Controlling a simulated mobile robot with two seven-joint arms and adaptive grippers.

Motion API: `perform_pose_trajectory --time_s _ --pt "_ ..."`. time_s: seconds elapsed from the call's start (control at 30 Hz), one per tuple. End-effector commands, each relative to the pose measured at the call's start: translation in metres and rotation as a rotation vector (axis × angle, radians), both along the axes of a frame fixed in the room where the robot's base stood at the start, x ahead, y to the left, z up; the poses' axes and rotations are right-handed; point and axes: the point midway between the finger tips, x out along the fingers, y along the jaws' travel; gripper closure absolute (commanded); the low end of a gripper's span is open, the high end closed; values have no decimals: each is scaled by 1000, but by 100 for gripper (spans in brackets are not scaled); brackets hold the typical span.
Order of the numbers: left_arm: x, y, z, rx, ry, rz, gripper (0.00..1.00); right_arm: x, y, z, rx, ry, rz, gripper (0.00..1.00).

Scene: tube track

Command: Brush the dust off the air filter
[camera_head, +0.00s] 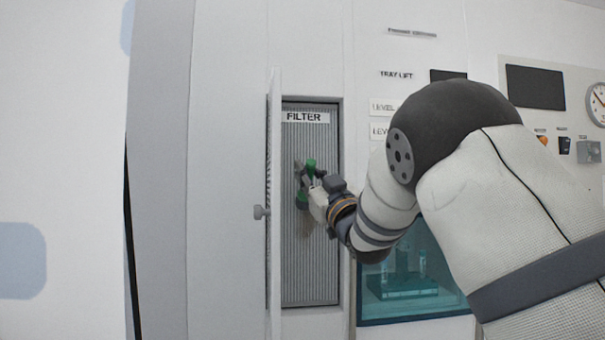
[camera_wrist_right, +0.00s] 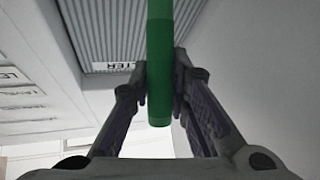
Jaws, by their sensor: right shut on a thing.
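The air filter (camera_head: 310,250) is a tall grey ribbed panel in a wall recess, with a "FILTER" label at its top. It also shows at the top of the right wrist view (camera_wrist_right: 110,35). My right gripper (camera_head: 308,182) is in front of the filter's middle, shut on a green handle (camera_wrist_right: 160,70), which I take to be the brush. The brush's far end is not clear, and I cannot tell whether it touches the filter. A brownish patch (camera_head: 304,222) shows on the filter just below the gripper. My left gripper is not in view.
The filter's narrow white door (camera_head: 274,200) stands open at the left, with a round knob (camera_head: 260,212) on it. Right of the recess is a teal-framed window (camera_head: 410,285) with tubes behind it. My right arm covers much of the right side.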

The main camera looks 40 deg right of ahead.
Motion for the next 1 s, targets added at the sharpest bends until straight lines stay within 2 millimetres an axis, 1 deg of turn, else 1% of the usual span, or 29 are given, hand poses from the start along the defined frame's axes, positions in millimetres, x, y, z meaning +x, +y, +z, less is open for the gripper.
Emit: perform_pose_trajectory --time_s 0.03,0.13,0.37,0.83,1.0 --pt "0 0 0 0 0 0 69 -2 -5 0 2 1 -3 100" --pt "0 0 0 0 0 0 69 -5 -9 -1 1 1 -3 100" --pt "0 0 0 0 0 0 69 -5 -9 0 0 1 -2 100" --pt "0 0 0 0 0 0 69 1 1 -17 0 2 0 100" --pt "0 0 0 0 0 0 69 4 7 -26 1 2 -1 100"
